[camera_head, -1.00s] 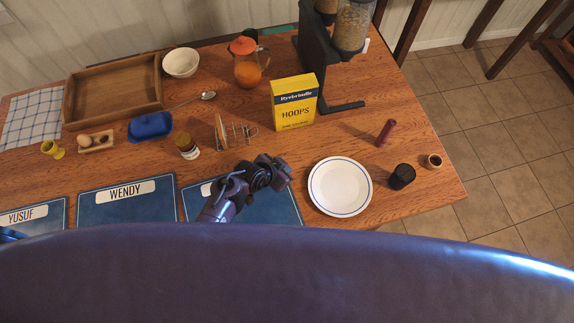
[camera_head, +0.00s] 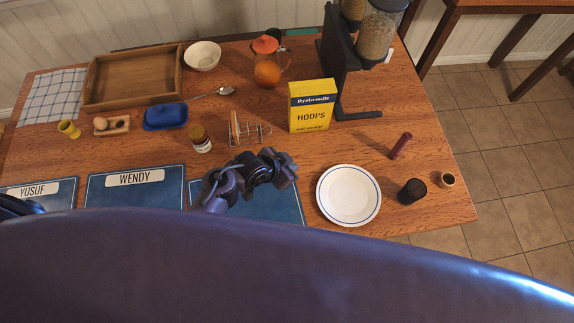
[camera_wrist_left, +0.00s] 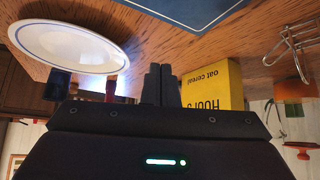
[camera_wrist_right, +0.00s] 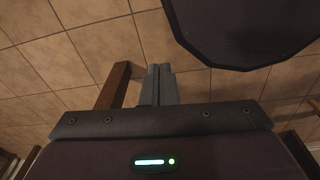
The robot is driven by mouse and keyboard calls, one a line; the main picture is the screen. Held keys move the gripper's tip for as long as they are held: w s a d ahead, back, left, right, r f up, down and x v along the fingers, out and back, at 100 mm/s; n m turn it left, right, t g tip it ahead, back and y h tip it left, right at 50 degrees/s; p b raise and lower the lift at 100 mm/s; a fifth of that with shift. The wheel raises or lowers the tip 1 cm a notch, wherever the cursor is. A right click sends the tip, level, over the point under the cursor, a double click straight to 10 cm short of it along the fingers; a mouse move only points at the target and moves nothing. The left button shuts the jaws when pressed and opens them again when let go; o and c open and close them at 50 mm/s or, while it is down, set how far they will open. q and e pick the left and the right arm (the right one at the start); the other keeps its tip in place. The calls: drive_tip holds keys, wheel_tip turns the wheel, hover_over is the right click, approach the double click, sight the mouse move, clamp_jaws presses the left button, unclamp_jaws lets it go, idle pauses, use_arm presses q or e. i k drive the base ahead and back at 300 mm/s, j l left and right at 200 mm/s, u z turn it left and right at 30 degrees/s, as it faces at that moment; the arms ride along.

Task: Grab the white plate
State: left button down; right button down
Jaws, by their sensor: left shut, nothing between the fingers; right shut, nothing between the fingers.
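The white plate (camera_head: 348,194) has a blue ring near its rim and lies flat on the wooden table, right of centre in the head view. It also shows in the left wrist view (camera_wrist_left: 62,46) at the upper left. My left gripper (camera_head: 291,170) is left of the plate and apart from it, above a blue placemat (camera_head: 272,211). Its fingers (camera_wrist_left: 160,84) are together and empty in the left wrist view. My right gripper (camera_wrist_right: 160,85) shows only in the right wrist view, shut and empty, with floor tiles beyond it.
A black cup (camera_head: 411,191) and a small brown pot (camera_head: 447,179) stand right of the plate. A dark red cylinder (camera_head: 400,146) and a yellow cereal box (camera_head: 312,107) stand behind it. A toast rack (camera_head: 249,130) is behind my left gripper. The table's right edge is beyond the cup.

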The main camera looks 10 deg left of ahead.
sight(349, 196)
drive_tip(key=k, duration=1)
